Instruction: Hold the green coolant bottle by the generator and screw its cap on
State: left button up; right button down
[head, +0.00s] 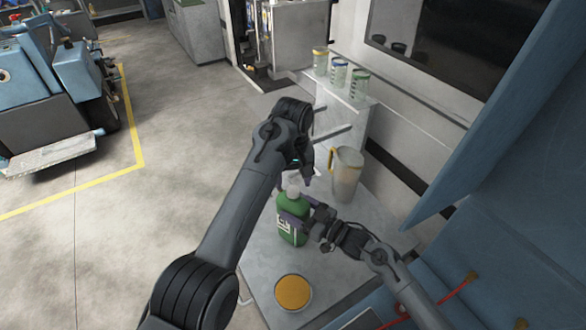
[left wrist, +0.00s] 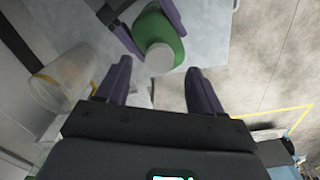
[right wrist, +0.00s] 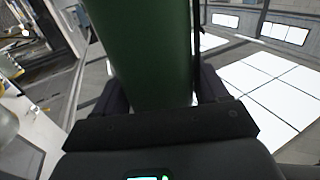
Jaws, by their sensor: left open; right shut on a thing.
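The green coolant bottle (head: 291,222) stands about upright over the grey table, with a white cap (head: 293,186) at its top. I cannot tell how tightly the cap sits. My right gripper (head: 303,214) is shut on the bottle's side, and the green body fills the space between its fingers in the right wrist view (right wrist: 150,55). My left gripper (head: 304,170) is open just above the bottle. In the left wrist view the white cap (left wrist: 160,58) shows ahead, between the two open fingertips and apart from them. The bottle's base is partly hidden.
A clear pitcher with a yellow handle (head: 346,176) stands right behind the bottle. A round container with orange content (head: 293,291) sits at the front of the table (head: 335,265). Several lidded jars (head: 338,75) stand on a raised ledge. A blue panel (head: 500,120) overhangs the right side.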

aim_at(293, 189)
pick_arm(q)
jog(key=shift+f, duration=1.55)
jog(key=c, duration=1.2)
jog(key=m, duration=0.8)
jog(key=shift+m, duration=0.4)
jog(key=o, duration=1.2)
jog(key=shift+c, duration=0.2)
jog(key=shift+r, duration=2.25)
jog(key=shift+o, duration=0.2)
